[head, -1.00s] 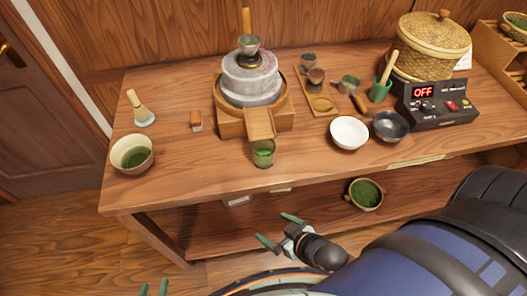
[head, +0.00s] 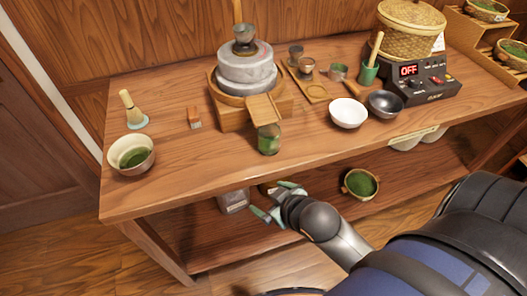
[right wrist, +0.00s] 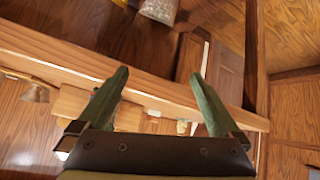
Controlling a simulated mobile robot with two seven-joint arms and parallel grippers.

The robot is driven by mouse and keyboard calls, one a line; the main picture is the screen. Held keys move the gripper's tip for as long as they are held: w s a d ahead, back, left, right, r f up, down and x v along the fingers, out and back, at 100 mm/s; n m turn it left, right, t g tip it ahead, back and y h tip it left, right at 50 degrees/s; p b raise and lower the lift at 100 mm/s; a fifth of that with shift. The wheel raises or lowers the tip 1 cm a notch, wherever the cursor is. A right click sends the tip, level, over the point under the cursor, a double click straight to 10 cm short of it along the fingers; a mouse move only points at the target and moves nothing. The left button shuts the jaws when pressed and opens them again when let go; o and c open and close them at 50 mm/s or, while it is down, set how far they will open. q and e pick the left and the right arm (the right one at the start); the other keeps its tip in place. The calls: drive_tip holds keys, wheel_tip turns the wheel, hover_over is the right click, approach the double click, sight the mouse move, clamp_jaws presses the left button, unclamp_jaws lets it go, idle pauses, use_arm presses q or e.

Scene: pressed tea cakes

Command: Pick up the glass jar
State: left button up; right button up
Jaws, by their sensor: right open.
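The glass jar (head: 268,139), clear with green matter inside, stands upright on the table below the wooden spout of the stone mill (head: 245,65). My right gripper (head: 274,199) is open and empty, in front of the table's front edge and lower than the jar. In the right wrist view its two green fingers (right wrist: 158,75) are spread with nothing between them. I cannot make out the jar in that view. My left gripper is not in view.
The wooden table (head: 180,165) carries a bowl of green tea (head: 131,155), a whisk (head: 133,110), a white bowl (head: 348,113) and a dark bowl (head: 385,104). A grey container (head: 233,201) and a bowl of green powder (head: 361,184) are on the lower shelf.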

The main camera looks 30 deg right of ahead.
drive_tip(key=w+a+r+n+t+y, duration=0.25)
drive_tip(key=w+r+t, duration=0.35)
drive_tip(key=r, duration=0.6)
drive_tip(key=w+a+r+n+t+y, duration=0.2)
drive_tip(key=w+r+n+t, duration=0.25)
drive_tip(key=r, duration=0.75)
drive_tip(key=s+a+r+n+g+y, duration=0.1)
drive_tip(key=s+a+r+n+y, duration=0.2)
drive_tip(key=a+r+n+y, duration=0.65)
drive_tip(key=s+a+f+n+g+y, duration=0.3)
drive_tip(key=s+a+n+g+y, duration=0.35)
drive_tip(key=n+g, duration=0.8)
drive_tip(key=h+b, duration=0.1)
drive_tip(key=h, duration=2.1)
approach(269, 133)
drive_tip(key=shift+s+a+f+t+y, duration=0.15)
drive_tip(key=shift+s+a+f, duration=0.1)
drive_tip(key=shift+f, duration=0.25)
drive_tip(key=shift+s+a+f+t+y, duration=0.15)
drive_tip(key=shift+s+f, duration=0.15)
drive_tip(key=shift+f, duration=0.25)
drive_tip(key=x, duration=0.5)
drive_tip(key=shift+w+d+p, duration=0.2)
drive_tip(key=shift+w+p, duration=0.05)
drive_tip(key=shift+p, duration=0.05)
